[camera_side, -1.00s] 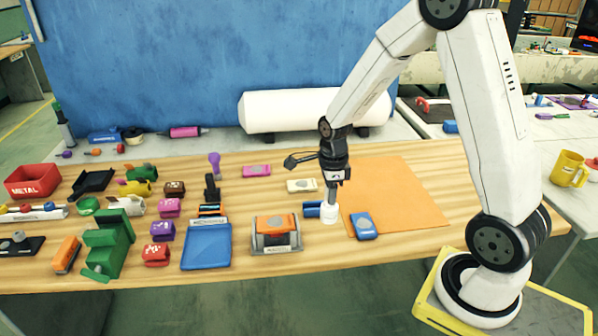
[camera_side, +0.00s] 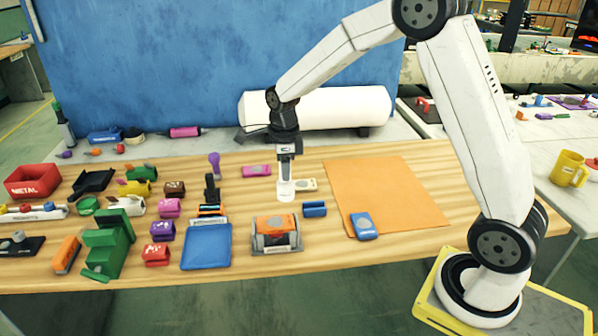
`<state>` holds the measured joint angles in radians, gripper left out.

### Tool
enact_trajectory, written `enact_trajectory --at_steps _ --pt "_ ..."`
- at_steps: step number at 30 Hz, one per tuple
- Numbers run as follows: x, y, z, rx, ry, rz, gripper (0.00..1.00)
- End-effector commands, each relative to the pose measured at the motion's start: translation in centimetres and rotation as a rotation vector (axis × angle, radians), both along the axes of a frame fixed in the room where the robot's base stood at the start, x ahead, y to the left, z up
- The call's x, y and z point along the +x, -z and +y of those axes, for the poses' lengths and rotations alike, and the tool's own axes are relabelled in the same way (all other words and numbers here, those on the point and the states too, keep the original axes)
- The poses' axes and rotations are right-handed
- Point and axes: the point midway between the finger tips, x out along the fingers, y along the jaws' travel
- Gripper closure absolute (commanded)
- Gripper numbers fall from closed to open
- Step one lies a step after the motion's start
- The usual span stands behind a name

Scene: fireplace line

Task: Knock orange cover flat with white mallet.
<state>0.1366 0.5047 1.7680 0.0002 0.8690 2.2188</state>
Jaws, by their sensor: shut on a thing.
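The orange cover (camera_side: 275,223) sits on a grey metal base (camera_side: 277,247) near the front of the wooden table, and looks slightly raised. My gripper (camera_side: 287,152) points down and is shut on the white mallet (camera_side: 286,190). The mallet hangs upright with its white head lowest. In the picture the head is just above and slightly right of the orange cover. I cannot tell exactly how high it is above the table. The mallet partly hides a cream block behind it.
A blue cylinder (camera_side: 314,209) lies right of the orange cover. An orange mat (camera_side: 385,190) with a blue block (camera_side: 363,226) is farther right. A blue tray (camera_side: 206,247) lies to the left. A magenta block (camera_side: 256,170) and the cream block (camera_side: 305,185) lie behind.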

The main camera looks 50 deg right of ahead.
Motion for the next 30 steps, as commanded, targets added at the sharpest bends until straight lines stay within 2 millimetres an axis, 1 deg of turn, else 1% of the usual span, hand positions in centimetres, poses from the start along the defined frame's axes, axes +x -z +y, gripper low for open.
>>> enact_trajectory --at_steps 1,3,6,14,19,23,30 --pt "0.7 -0.6 0.5 -0.001 -0.002 -0.004 1.00" --pt "1.4 -1.1 1.2 -0.001 -0.002 -0.004 1.00" --pt "2.0 -1.7 1.7 0.000 -0.001 -0.003 1.00" --pt "2.3 -2.0 2.0 0.000 0.001 -0.001 1.00" --pt "2.3 -1.6 2.0 0.000 0.001 -0.001 1.00" --pt "2.3 -0.9 2.0 0.000 0.001 0.000 1.00" --pt "2.2 1.0 2.0 0.000 0.001 0.000 1.00"
